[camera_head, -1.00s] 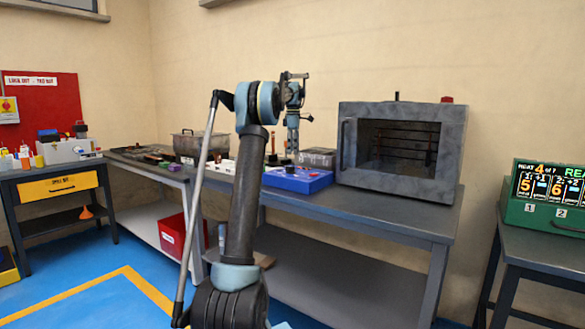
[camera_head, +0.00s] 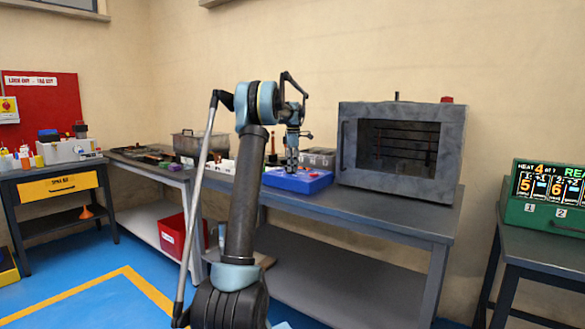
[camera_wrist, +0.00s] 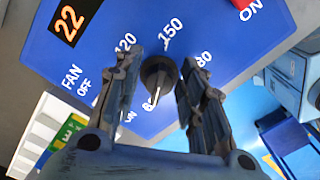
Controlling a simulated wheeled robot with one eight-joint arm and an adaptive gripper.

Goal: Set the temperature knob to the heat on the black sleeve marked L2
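The temperature knob (camera_wrist: 158,74) is dark and round on a sloping blue panel (camera_wrist: 215,30). The labels 120 and 150 and a partly covered one ending in 80 stand around it. A pale pointer-like mark shows at its lower side, toward a partly hidden label. An orange 22 shows on a black display (camera_wrist: 73,18). My gripper (camera_wrist: 163,62) is open, with one finger on each side of the knob; contact is not clear. In the head view my gripper (camera_head: 292,163) points down over the blue box (camera_head: 318,181). I cannot make out the sleeve marked L2.
A grey oven (camera_head: 448,150) stands right of the blue box on the workbench (camera_head: 400,212). A metal pot (camera_head: 190,143) stands to the left. A green display unit (camera_head: 535,213) shows text and numbers at far right. A red bin (camera_head: 172,236) is below the bench.

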